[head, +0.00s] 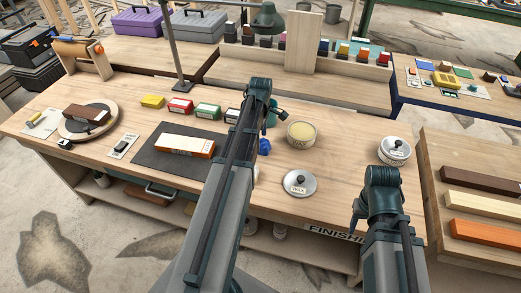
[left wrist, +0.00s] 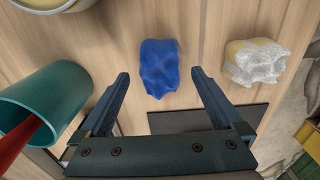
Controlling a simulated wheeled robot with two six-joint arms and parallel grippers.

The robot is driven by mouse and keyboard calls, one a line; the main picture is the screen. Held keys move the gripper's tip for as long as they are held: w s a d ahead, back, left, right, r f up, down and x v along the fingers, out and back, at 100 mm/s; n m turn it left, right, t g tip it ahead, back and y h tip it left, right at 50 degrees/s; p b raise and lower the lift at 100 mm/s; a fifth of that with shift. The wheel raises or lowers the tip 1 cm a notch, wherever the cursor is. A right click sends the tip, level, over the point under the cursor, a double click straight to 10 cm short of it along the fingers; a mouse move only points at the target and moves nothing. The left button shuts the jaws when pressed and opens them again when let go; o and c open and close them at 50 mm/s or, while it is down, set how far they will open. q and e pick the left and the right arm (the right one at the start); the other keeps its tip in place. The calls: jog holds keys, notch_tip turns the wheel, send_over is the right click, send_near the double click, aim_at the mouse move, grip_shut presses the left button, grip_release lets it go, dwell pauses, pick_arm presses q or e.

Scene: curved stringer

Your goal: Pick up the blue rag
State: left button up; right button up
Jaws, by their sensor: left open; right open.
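The blue rag (left wrist: 159,67) lies crumpled on the wooden bench top in the left wrist view. In the head view a small part of the blue rag (head: 265,147) shows beside my left forearm, which hides the rest. My left gripper (head: 277,116) is over the bench, with its fingers apart and empty. In the left wrist view the fingers of my left gripper (left wrist: 160,75) appear on either side of the rag, not closed on it. My right gripper (head: 357,217) is near the bench's front right, far from the rag, with its fingers hard to make out.
A teal cup (left wrist: 45,100) with something red inside stands left of the rag in the left wrist view. A pale crumpled cloth (left wrist: 255,61) lies right of it. An open tin (head: 301,134), a lid (head: 299,184) and a white tin (head: 395,150) stand on the bench.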

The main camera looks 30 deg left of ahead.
aim_at(261, 140)
pick_arm(q)
notch_tip(261, 140, down, 2)
jog(key=shift+f+b, duration=0.25)
jog(key=shift+b, duration=0.5)
pick_arm(e)
notch_tip(261, 140, down, 2)
jog(key=shift+f, duration=0.25)
jog(key=shift+r, duration=0.1)
pick_arm(q)
jog(key=shift+r, duration=0.1)
jog(key=c, duration=1.3)
notch_tip(261, 140, up, 10)
jog(key=p, duration=1)
pick_arm(e)
notch_tip(261, 140, up, 10)
